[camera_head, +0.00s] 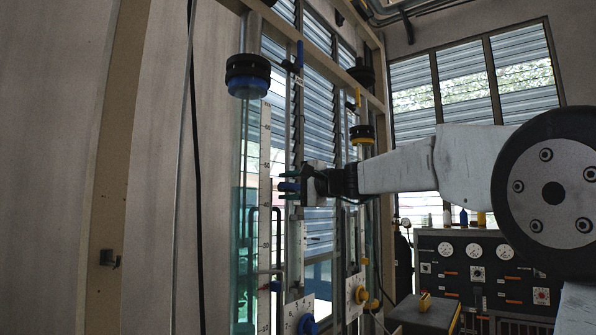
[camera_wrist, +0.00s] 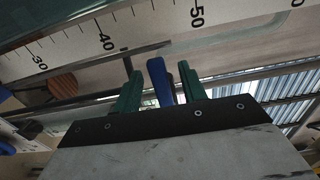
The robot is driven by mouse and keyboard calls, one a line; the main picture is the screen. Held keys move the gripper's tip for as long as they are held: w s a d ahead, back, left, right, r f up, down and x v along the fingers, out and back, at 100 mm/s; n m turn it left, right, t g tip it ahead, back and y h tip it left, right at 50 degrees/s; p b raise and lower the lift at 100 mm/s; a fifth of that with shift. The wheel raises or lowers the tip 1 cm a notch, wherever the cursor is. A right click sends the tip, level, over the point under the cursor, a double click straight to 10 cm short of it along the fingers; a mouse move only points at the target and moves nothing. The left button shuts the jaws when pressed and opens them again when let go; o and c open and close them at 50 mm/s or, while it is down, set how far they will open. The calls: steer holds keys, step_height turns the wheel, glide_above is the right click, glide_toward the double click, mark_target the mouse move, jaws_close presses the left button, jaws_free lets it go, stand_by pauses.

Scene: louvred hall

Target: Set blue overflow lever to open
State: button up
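The blue lever (camera_wrist: 161,82) stands between the two green fingers of my gripper (camera_wrist: 158,90) in the wrist view. A gap shows between the lever and the left finger; the right finger is close beside it, and I cannot tell whether they touch. In the head view my gripper (camera_head: 288,186) is at the scaled column, its fingers one above the other with the blue lever (camera_head: 286,187) between them. The lever's pivot is hidden. A second blue lever (camera_head: 300,54) points upright near the top of the frame.
A clear tube with a black and blue collar (camera_head: 247,76) stands left of a white scale (camera_head: 264,160). A yellow-collared fitting (camera_head: 362,135) is to the right. A blue knob (camera_head: 307,325) and a yellow knob (camera_head: 361,295) sit below. A gauge panel (camera_head: 480,265) stands at the right.

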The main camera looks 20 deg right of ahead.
steer(key=v, duration=0.7)
stand_by(0.4)
steer(key=v, duration=0.8)
stand_by(0.7)
